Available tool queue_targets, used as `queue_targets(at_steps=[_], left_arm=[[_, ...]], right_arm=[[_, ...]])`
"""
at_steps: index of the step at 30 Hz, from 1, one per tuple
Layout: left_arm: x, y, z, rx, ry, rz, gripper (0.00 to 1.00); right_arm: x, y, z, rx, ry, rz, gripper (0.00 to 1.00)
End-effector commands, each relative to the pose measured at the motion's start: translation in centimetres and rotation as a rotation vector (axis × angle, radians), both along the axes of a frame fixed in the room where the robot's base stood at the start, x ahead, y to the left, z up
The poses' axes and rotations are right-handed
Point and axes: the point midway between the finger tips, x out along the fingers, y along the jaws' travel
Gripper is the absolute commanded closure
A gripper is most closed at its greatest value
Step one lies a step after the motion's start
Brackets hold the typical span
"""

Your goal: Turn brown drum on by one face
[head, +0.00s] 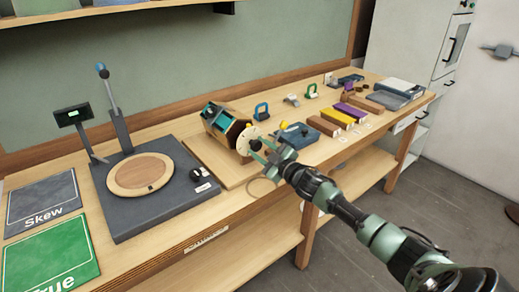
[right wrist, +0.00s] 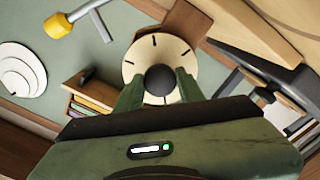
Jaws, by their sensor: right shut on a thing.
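The brown drum (head: 230,130) is a many-sided wooden body with teal parts on the bench, left of the picture's middle in the head view. A pale round dial (head: 248,139) is on its near right end. In the right wrist view the dial (right wrist: 137,56) shows black tick marks, with a dark round knob (right wrist: 160,79) at its centre and a brown face of the drum (right wrist: 186,24) behind. My right gripper (right wrist: 159,88) is shut on the knob, one green finger on each side. It also shows at the dial in the head view (head: 262,150). My left gripper is out of view.
Left of the drum are a dark press-like stand (head: 120,212) with a round wooden plate, and a green card (head: 48,258) and a grey card (head: 40,203). Several coloured blocks (head: 338,117) and small padlock-like parts lie to the right.

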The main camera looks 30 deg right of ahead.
Motion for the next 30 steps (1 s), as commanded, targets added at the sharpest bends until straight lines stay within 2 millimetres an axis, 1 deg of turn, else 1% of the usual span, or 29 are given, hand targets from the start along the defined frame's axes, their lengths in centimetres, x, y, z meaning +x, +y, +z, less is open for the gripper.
queue_targets(at_steps=[9,18,30], left_arm=[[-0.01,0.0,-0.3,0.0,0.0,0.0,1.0],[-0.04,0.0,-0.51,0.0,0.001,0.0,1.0],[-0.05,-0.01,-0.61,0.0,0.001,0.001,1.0]], right_arm=[[-0.01,0.02,-0.11,-0.154,-0.011,0.0,1.0],[-0.01,0.05,-0.1,-0.269,-0.02,0.001,1.0],[-0.01,0.06,-0.08,-0.336,-0.025,0.002,1.0]])
